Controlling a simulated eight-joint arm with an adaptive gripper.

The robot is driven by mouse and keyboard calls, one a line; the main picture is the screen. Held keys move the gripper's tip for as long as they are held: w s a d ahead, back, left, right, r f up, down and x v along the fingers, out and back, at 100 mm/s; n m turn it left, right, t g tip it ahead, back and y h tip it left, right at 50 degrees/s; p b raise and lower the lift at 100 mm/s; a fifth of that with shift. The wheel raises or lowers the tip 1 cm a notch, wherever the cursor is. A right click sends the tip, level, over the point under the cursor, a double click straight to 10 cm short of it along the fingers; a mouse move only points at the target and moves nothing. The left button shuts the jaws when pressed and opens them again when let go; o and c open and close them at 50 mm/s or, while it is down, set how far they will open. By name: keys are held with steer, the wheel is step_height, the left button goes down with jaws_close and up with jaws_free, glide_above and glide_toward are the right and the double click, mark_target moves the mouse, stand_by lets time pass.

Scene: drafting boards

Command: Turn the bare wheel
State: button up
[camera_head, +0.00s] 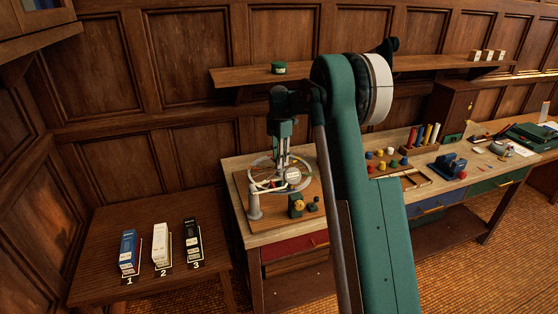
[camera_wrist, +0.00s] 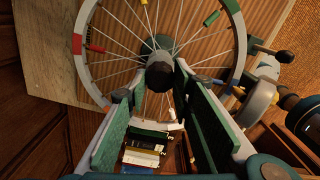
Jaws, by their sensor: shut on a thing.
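The spoked wheel (camera_head: 307,171) lies nearly flat above a wooden board at the left end of the workbench. In the wrist view its pale rim (camera_wrist: 85,72) carries a red piece at left and green pieces at upper right. Thin spokes run to a dark hub knob (camera_wrist: 160,74) in the middle. My gripper (camera_head: 283,166) reaches down over the wheel's centre. In the wrist view my gripper (camera_wrist: 157,88) has its two green fingers on either side of the dark knob, shut on it. The knob's underside and the finger contact are partly hidden.
A side table (camera_head: 95,220) holds three numbered boxes. Coloured pegs (camera_head: 383,160) stand farther right. A shelf (camera_head: 235,75) runs above the bench.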

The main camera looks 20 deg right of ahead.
steer(key=o, duration=1.2)
steer(key=shift+r, duration=0.1)
steer(key=shift+r, duration=5.9)
